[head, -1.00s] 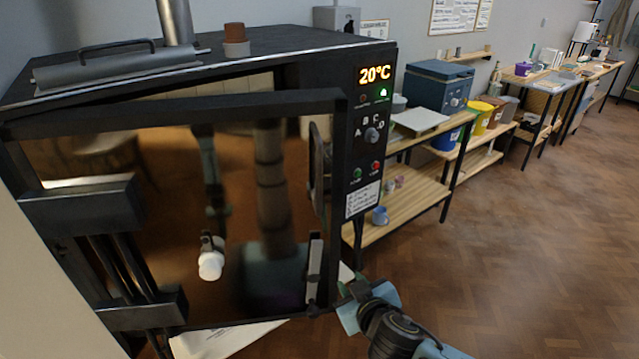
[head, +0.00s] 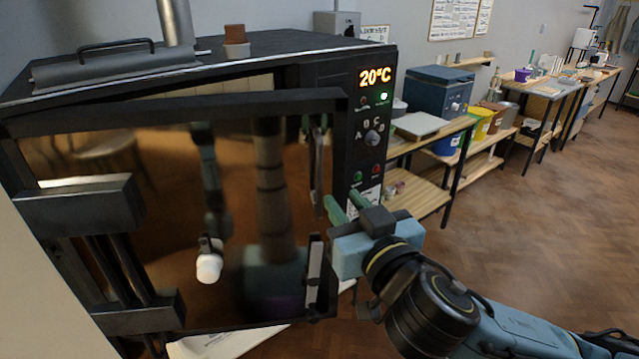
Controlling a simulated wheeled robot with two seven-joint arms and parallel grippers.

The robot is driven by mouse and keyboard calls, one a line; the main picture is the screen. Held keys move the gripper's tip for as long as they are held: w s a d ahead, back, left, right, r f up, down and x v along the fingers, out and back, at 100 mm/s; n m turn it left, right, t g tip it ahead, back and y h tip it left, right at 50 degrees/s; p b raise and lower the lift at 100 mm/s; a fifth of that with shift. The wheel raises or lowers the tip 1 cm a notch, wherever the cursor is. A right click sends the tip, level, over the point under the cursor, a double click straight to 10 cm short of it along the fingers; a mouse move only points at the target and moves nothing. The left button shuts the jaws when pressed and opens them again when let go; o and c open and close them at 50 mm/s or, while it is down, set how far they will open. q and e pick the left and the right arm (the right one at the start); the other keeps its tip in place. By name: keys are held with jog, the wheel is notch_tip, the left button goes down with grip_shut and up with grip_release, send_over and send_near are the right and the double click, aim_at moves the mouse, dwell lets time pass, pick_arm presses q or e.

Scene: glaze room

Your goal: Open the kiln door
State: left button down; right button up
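The kiln (head: 330,70) stands at the left with its control panel reading 20°C. Its dark-framed, mirror-like glass door (head: 90,215) stands ajar, with a gap along the top where the pale interior shows. An upright metal handle (head: 314,272) is on the door's lower right part. My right gripper (head: 340,198) overlaps the door's right edge, just below the control panel. Its green fingers are apart, with nothing visible between them. I cannot tell whether a finger touches the door. My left gripper is not directly in view.
The heavy hinge blocks (head: 85,205) are at the door's left. A small brown-and-grey block (head: 236,42) sits on the kiln top beside the flue pipe. Wooden shelves (head: 420,190) with a blue box (head: 438,92) run along the right wall. The parquet floor at right is clear.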

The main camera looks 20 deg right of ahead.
aim_at(320, 172)
jog(key=w, duration=0.7)
jog(key=w+a+p, duration=0.1)
jog(key=w, duration=0.3)
grip_shut()
